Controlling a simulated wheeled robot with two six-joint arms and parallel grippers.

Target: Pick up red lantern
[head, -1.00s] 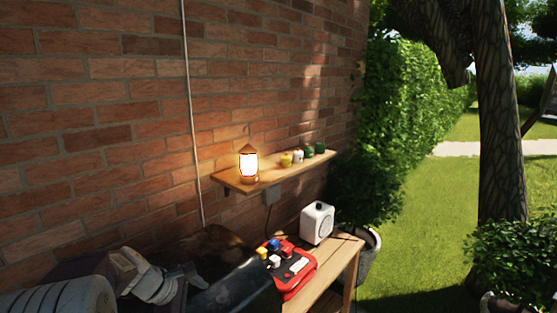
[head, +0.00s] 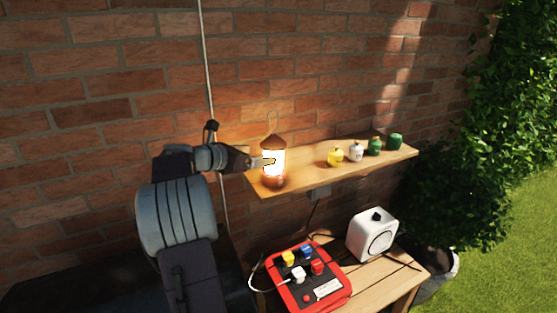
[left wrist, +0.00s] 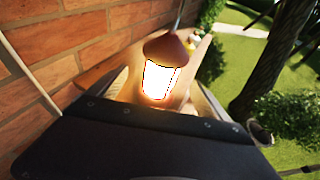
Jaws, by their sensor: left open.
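The red lantern (head: 273,146) stands upright and lit on the left end of the wooden shelf, with a copper-red cap and a wire loop on top. My left gripper (head: 266,162) reaches in from the left at the height of its glowing glass. In the left wrist view the lantern (left wrist: 160,72) stands between the two open fingers, which show on either side of it. I cannot tell whether either finger touches it. The lantern's base is partly hidden by my gripper in the left wrist view. My right gripper is not in view.
The wooden shelf (head: 372,166) is fixed to the brick wall and also holds several small yellow, white and green items to the right. Below, a wooden table (head: 393,285) bears a red box (head: 325,292) with coloured plugs and a white device (head: 366,238).

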